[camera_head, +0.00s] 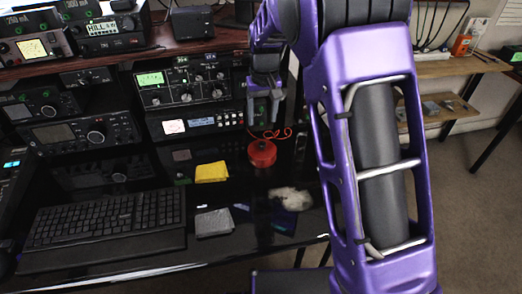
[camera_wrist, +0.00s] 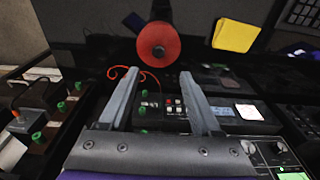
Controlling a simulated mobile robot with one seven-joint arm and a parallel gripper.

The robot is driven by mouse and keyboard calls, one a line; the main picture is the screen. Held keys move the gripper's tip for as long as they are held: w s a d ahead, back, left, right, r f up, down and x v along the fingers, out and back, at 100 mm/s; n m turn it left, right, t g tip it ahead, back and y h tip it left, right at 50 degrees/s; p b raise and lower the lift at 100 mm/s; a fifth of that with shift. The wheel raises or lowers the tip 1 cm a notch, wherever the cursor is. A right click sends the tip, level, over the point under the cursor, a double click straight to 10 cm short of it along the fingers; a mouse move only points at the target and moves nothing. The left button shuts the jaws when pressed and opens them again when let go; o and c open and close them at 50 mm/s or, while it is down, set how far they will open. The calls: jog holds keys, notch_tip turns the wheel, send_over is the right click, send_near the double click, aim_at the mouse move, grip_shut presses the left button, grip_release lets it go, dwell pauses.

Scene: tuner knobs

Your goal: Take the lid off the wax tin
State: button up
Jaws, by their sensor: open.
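The wax tin (camera_head: 262,153) looks like a round red tin standing upright on the glossy black desk, with its lid on. In the wrist view the red lid (camera_wrist: 158,45) shows from above as a disc with a small round mark or knob at its centre. My gripper (camera_head: 264,116) is open and empty, above and behind the tin in the head view. In the wrist view the two grey fingers (camera_wrist: 160,75) point toward the lid, apart from it. The seam between lid and tin is too small to make out.
A thin red cord (camera_head: 272,133) curls just behind the tin. A yellow cloth (camera_head: 211,172) lies to its left, a grey block (camera_head: 213,222) nearer the front, and a pale crumpled cloth (camera_head: 291,197) to the right. Radio units (camera_head: 182,82) stand behind; a keyboard (camera_head: 105,218) is at left.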

aim_at(262, 143)
jog(key=f, duration=0.3)
jog(key=w+f+b, duration=0.1)
jog(key=f, duration=0.6)
jog(key=shift+w+f+b, duration=0.2)
jog(key=shift+f+b, duration=0.1)
jog(key=shift+f, duration=0.05)
jog(key=shift+c, duration=0.3)
grip_shut()
